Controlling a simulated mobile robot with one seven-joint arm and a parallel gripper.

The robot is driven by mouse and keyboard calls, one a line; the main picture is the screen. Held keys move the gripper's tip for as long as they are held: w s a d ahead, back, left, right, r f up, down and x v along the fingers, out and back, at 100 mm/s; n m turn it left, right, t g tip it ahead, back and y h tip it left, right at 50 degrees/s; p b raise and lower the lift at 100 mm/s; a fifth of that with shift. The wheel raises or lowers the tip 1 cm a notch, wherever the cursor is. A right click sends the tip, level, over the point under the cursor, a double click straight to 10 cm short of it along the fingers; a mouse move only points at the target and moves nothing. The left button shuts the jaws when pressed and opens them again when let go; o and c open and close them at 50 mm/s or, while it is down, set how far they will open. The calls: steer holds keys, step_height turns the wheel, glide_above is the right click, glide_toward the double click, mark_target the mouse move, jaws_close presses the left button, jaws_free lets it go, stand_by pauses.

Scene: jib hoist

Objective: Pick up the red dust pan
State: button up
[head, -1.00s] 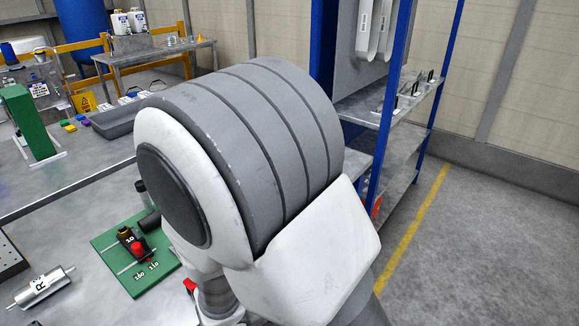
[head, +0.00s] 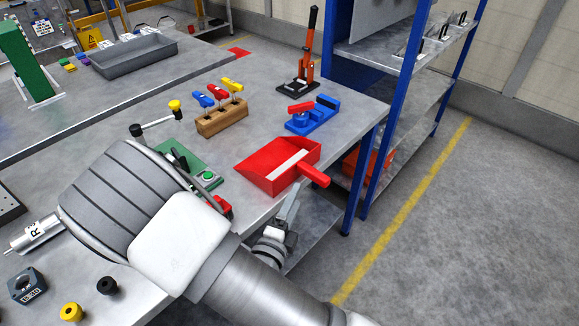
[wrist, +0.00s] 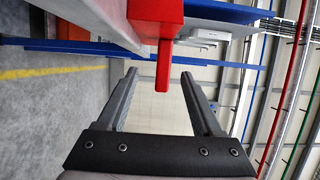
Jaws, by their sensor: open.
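The red dust pan (head: 268,176) lies on the table near its right edge, its short handle (head: 313,175) sticking out past the edge. A pale strip shows inside the pan. My gripper (head: 290,203) is just in front of and below the handle in the head view, partly hidden by my arm. In the wrist view my gripper (wrist: 159,77) is open with nothing held. The red handle (wrist: 164,65) points down toward the gap between the fingertips, its end about level with them. I cannot tell how close it is in depth.
A blue tool with a red lever (head: 312,115) stands behind the pan. A wooden block with colored-handled tools (head: 222,120) and a green board (head: 190,165) are to its left. A blue-posted shelf (head: 372,150) stands close on the right. The floor (head: 460,220) beyond is clear.

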mark_target(304, 173)
steer(key=x, duration=0.5)
steer(key=shift+w+d, duration=0.1)
steer(key=shift+w, duration=0.15)
steer(key=shift+a+r+b+x, duration=0.1)
steer(key=shift+r+b+x, duration=0.1)
steer(key=shift+x, duration=0.7)
steer(key=shift+a+r+b+x, duration=0.1)
steer(key=shift+b+x, duration=0.05)
steer(key=shift+x, duration=0.8)
steer(key=shift+a+r+b+x, duration=0.1)
steer(key=shift+b+x, duration=0.1)
steer(key=shift+x, duration=0.7)
jaws_close()
